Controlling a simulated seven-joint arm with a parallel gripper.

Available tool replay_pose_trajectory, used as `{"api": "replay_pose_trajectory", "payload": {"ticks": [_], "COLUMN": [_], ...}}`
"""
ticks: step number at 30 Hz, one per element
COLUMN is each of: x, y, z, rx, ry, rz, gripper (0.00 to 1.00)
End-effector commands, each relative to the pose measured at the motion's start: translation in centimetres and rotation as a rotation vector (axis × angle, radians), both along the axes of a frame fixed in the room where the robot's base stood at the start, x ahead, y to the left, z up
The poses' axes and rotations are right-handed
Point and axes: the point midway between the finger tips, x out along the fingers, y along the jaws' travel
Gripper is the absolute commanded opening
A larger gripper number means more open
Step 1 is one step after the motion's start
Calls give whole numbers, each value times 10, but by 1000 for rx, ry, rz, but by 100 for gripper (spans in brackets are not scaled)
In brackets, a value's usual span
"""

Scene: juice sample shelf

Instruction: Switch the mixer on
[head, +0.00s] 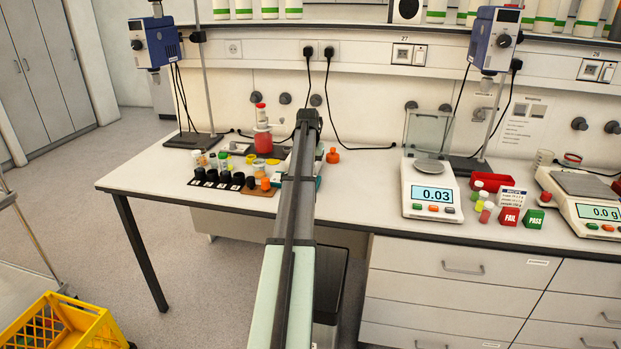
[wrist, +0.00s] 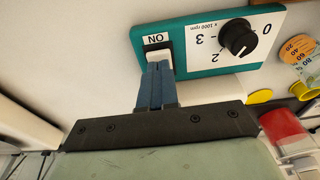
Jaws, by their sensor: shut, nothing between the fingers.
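In the wrist view the mixer's control box (wrist: 193,66) has a teal edge and a white face. It carries a black knob (wrist: 238,37) on a printed dial marked "x 1000 rpm". Beside the dial is a rocker switch (wrist: 157,45) under an "ON" label (wrist: 155,38), upside down in this view. My gripper (wrist: 158,66) is shut and empty, its blue fingertips right at the switch and covering part of it. I cannot tell whether they touch or press it. In the head view my arm hides the gripper and most of the box.
Left of my arm, a rack of black-capped vials (head: 225,181) and a red-filled vessel (head: 263,140) crowd the bench. An orange cap (head: 332,155) lies to the right. A balance (head: 430,192) reading 0.03 stands further right, with clear bench before it.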

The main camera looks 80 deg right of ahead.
Motion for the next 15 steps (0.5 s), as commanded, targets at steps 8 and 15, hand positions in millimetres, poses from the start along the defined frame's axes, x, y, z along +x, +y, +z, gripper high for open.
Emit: {"api": "replay_pose_trajectory", "payload": {"ticks": [8,15], "x": [0,0], "y": [0,0], "z": [-4,-6], "rx": [0,0], "ry": [0,0], "rz": [0,0], "gripper": [0,0]}}
